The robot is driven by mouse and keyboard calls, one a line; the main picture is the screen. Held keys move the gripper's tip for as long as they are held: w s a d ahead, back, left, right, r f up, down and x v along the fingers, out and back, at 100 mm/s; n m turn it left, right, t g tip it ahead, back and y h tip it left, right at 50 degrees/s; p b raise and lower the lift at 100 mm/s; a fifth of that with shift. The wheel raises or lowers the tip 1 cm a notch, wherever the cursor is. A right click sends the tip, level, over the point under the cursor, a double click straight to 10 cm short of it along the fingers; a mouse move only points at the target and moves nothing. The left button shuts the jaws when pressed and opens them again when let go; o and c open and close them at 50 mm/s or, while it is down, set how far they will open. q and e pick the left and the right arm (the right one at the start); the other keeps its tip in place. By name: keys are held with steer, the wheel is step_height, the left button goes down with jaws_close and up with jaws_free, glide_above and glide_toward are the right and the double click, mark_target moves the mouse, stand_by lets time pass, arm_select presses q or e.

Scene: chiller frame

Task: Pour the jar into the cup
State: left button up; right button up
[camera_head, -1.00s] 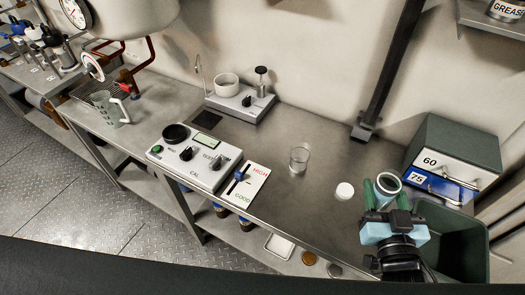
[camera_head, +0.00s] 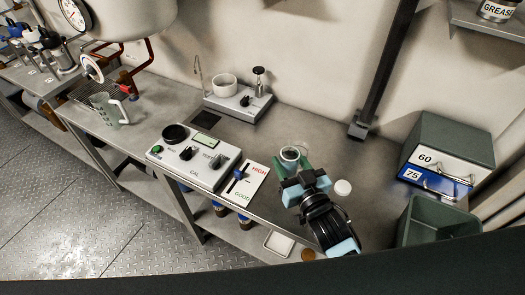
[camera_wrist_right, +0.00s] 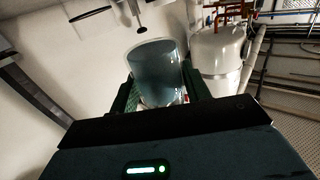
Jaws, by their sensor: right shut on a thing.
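My right gripper (camera_head: 291,165) is shut on the jar (camera_head: 290,153), with its green fingers on either side. The jar's open round mouth faces up toward the head camera; I cannot tell any small tilt. In the right wrist view the jar (camera_wrist_right: 158,72) is a bluish see-through cylinder between the fingers. The clear glass cup is almost wholly hidden behind the jar and gripper; only a faint bit of its rim (camera_head: 304,148) seems to show. I cannot tell the gap between jar and cup. My left gripper is not in view.
A white round lid (camera_head: 343,187) lies on the bench right of my gripper. A control box (camera_head: 190,152) and a HIGH/GOOD panel (camera_head: 242,186) stand to the left. A drawer cabinet (camera_head: 450,150) and a green bin (camera_head: 440,217) are at the right. A handled jug (camera_head: 107,107) stands far left.

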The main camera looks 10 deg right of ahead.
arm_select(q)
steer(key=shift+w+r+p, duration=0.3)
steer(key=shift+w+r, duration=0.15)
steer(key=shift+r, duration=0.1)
arm_select(e)
steer(key=w+a+f+n+g+y, duration=0.1)
steer(key=w+a+f+n+y, duration=0.1)
steer(key=w+a, duration=0.4)
steer(key=shift+w+f+y, duration=0.35)
steer(key=shift+w+y, duration=0.05)
steer(key=shift+w, duration=0.05)
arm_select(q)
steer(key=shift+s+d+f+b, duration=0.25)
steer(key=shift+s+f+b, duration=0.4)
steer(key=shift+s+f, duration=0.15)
arm_select(e)
steer(key=d+m, duration=0.1)
steer(key=m, duration=0.1)
steer(key=d+r+m+t, duration=0.1)
steer(key=m, duration=0.1)
steer(key=d+m, duration=0.2)
steer(key=m, duration=0.1)
steer(key=shift+w+d+r+t, duration=0.1)
steer(key=shift+w+r+t, duration=0.2)
steer(key=shift+w+t, duration=0.1)
